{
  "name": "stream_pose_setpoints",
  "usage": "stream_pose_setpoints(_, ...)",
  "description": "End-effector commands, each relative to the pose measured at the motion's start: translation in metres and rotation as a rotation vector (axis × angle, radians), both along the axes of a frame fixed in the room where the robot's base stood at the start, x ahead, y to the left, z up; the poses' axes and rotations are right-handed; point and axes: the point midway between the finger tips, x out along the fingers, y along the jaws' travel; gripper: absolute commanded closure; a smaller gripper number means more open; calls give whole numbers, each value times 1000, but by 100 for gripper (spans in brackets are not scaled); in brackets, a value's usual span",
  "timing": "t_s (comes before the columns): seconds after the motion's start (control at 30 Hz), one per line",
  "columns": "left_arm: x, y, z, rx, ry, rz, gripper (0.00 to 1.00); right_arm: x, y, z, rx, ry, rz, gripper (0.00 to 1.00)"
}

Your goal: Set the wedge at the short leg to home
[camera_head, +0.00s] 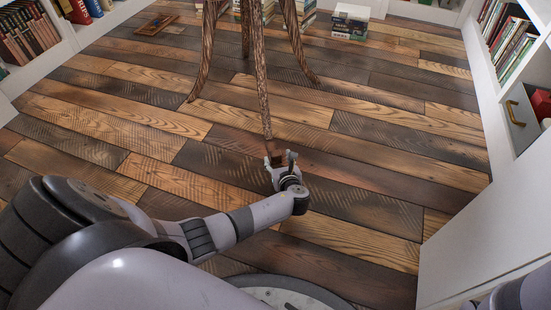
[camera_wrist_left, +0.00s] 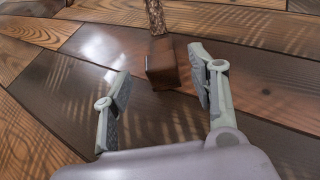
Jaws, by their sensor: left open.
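The wedge (camera_wrist_left: 168,66) is a small reddish-brown block on the floor at the foot of the nearest leg (camera_head: 263,100) of a wooden stand. In the wrist view that leg (camera_wrist_left: 156,17) comes down right behind the wedge; I cannot tell whether they touch. In the head view the wedge (camera_head: 277,156) is a small brown patch, partly hidden by my gripper. My left gripper (camera_head: 280,158) is open, low over the floor. Its fingers (camera_wrist_left: 160,85) point at the wedge, which lies near the right fingertip, with a wide gap to the left one. My right gripper is out of view.
The other legs (camera_head: 205,60) stand farther back. Book stacks (camera_head: 350,22) and a small framed picture (camera_head: 157,24) are on the floor behind. White shelves (camera_head: 40,40) edge the left, and a white cabinet (camera_head: 480,235) the right. The plank floor (camera_head: 370,150) right of my gripper is clear.

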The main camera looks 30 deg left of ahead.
Motion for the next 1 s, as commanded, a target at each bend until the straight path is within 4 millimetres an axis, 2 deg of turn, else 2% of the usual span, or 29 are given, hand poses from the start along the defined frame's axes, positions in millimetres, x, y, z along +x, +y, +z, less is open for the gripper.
stream_pose_setpoints(0.03,6,7,-10,1,-3,2,47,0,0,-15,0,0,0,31)
stream_pose_setpoints(0.3,27,28,-19,0,-1,1,47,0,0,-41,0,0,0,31)
stream_pose_setpoints(0.77,32,34,-19,0,0,0,47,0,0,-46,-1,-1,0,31)
stream_pose_setpoints(1.0,32,34,-19,0,0,0,62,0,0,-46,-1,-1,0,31)
